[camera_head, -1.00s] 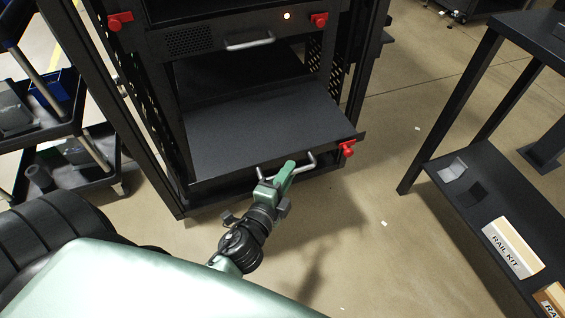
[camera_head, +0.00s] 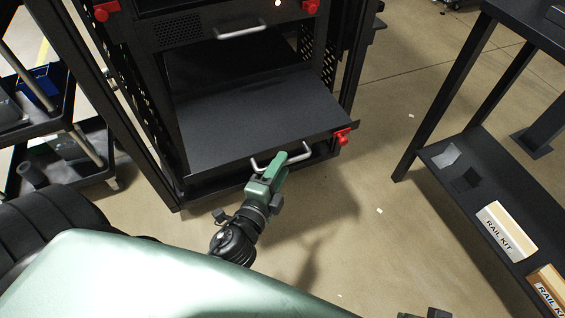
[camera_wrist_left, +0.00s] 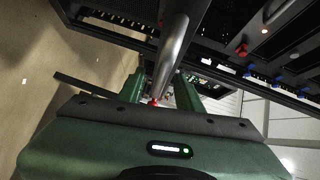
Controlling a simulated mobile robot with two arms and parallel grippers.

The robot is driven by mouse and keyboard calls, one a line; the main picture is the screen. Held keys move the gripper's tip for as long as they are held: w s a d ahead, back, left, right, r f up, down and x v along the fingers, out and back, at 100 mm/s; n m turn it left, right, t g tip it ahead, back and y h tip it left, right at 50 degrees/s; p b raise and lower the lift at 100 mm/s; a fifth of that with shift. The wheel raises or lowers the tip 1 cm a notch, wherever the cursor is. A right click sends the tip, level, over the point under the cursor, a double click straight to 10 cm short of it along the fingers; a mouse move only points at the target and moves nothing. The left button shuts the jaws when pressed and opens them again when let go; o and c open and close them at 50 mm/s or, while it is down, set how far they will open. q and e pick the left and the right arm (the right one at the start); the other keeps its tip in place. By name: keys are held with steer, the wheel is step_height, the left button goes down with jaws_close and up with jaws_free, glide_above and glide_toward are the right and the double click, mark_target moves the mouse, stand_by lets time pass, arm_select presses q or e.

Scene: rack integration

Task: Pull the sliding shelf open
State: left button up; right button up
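The sliding shelf (camera_head: 250,115) is a flat black plate that stands partly out of the dark rack (camera_head: 165,110). Its silver handle (camera_head: 304,147) runs along the front edge. My green left gripper (camera_head: 277,160) is at the middle of this handle. In the left wrist view, the handle bar (camera_wrist_left: 174,45) passes between the two green fingers (camera_wrist_left: 160,92), which look closed around it. The finger contact is partly hidden by the gripper body.
A red latch (camera_head: 342,137) sits at the shelf's right front corner. A drawer with a silver handle (camera_head: 240,31) is above. A black table (camera_head: 475,190) with rail kit boxes (camera_head: 506,230) stands right. A cart (camera_head: 70,165) is left. Floor between rack and table is clear.

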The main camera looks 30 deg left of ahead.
arm_select(q)
steer(key=s+r+b, duration=0.1)
steer(key=s, duration=0.5)
steer(key=shift+d, duration=0.2)
arm_select(e)
steer(key=shift+s+r, duration=0.35)
steer(key=shift+r, duration=0.15)
steer(key=shift+w, duration=0.15)
